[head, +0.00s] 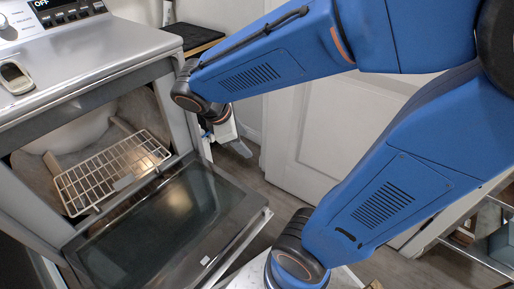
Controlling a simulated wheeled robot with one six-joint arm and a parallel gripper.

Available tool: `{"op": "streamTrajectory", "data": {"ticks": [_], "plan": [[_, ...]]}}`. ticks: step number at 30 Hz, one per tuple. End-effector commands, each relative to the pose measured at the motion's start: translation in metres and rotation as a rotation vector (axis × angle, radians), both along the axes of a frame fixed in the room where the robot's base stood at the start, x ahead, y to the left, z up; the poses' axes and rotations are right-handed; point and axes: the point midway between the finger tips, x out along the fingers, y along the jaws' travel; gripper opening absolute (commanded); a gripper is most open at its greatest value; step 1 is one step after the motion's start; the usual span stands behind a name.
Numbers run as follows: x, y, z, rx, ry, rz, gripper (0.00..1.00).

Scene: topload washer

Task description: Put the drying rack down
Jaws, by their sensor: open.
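The drying rack (112,170) is a pale wire grid. It shows in the opening of the front-loading compartment, just behind the lowered glass door (150,225). A small light tag sits near its front edge. The rack looks tilted, and I cannot tell what its far side rests on. My gripper (238,146) hangs to the right of the compartment opening, apart from the rack. My wrist partly hides it. Its fingers are small and dark, open and empty.
The machine's top panel (90,62) has a knob and a lit display. A dark flat board (190,38) is behind it. A white panelled door (325,130) stands behind my arm. Grey floor (250,185) shows between the lowered door and the white door. Shelving is at the lower right.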

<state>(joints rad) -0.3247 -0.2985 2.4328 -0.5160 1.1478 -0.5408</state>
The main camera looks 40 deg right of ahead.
Motion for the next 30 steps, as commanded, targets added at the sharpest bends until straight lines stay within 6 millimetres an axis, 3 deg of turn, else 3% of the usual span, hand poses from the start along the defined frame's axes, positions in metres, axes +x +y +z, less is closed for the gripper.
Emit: {"op": "streamTrajectory", "data": {"ticks": [9,18,30], "plan": [[-0.053,-0.002,0.021,0.314,-0.279,-0.473,0.53],[-0.084,0.009,0.04,0.588,-0.494,-0.86,0.53],[-0.093,0.014,0.048,0.684,-0.559,-0.988,0.53]]}}
